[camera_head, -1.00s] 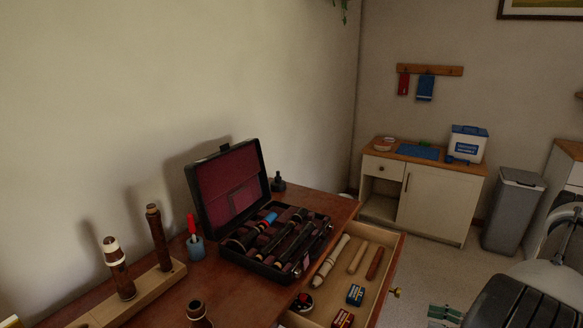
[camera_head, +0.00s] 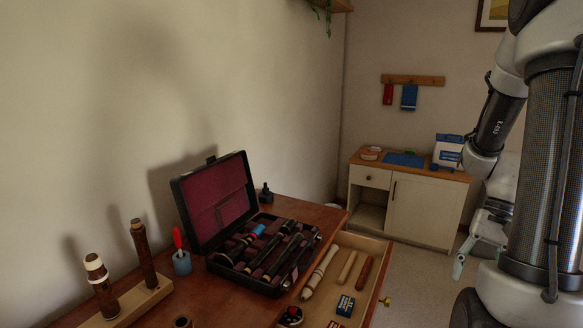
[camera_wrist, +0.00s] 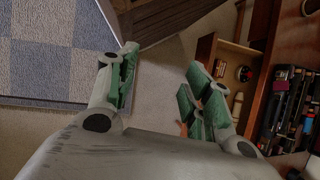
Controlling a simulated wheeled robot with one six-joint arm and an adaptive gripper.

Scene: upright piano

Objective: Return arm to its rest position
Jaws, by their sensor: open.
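My arm stands folded at the right side of the head view, in front of the low cabinet's right end. My gripper (camera_head: 466,250) hangs low there, pointing down, clear of the piano-side table and drawer. In the wrist view my gripper (camera_wrist: 162,90) has its two green-padded fingers spread well apart, with only floor between them and nothing held. The far finger is largely hidden in the head view.
An open instrument case (camera_head: 182,205) sits on the wooden table, beside an open drawer (camera_head: 372,262) with several small items. A cabinet (camera_head: 424,208) stands at the back. The wrist view shows a checkered rug (camera_wrist: 45,50) and bare floor.

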